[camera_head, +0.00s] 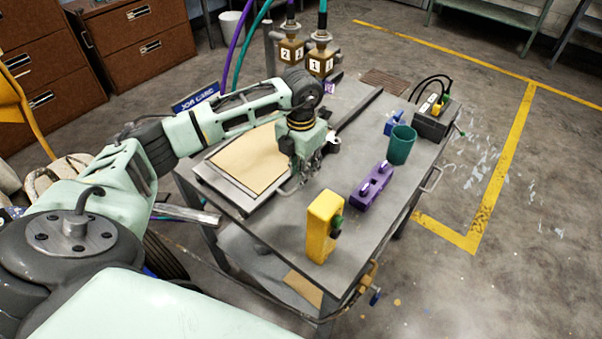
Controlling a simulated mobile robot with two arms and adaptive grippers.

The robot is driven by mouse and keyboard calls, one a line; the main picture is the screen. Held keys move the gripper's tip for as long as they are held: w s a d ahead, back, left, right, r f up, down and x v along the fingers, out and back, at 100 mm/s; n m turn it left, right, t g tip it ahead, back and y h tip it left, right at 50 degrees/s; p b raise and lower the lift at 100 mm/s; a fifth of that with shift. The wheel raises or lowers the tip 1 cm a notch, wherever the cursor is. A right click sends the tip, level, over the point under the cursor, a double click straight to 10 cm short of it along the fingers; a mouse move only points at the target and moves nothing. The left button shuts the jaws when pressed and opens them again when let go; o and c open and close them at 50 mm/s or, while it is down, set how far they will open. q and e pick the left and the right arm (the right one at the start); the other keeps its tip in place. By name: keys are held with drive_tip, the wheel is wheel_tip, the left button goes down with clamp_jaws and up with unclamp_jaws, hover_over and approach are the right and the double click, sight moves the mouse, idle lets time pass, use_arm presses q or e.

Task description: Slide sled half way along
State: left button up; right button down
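My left gripper (305,173) reaches down over the middle of the workbench, at the right edge of a flat metal tray (226,186) with a tan sheet (249,161) in it. Its fingers are small and dark here, and I cannot tell whether they are open or hold anything. A dark straight rail (359,109) runs along the bench top behind the gripper toward the far edge. A small pale fitting (333,143) shows just right of the gripper, near the rail. I cannot make out for sure which part is the sled; the gripper may hide it. My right gripper is out of view.
On the workbench (283,232) stand a yellow box (322,227), a purple block (371,187) with two pale knobs, a green cup (401,145), a small blue item (393,122) and a dark power box (431,122). Numbered canisters (320,64) stand behind.

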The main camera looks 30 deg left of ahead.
use_arm(q)
drive_tip(key=shift+f, duration=1.1)
drive_tip(key=shift+c, duration=0.2)
clamp_jaws()
drive_tip(key=shift+r, duration=0.1)
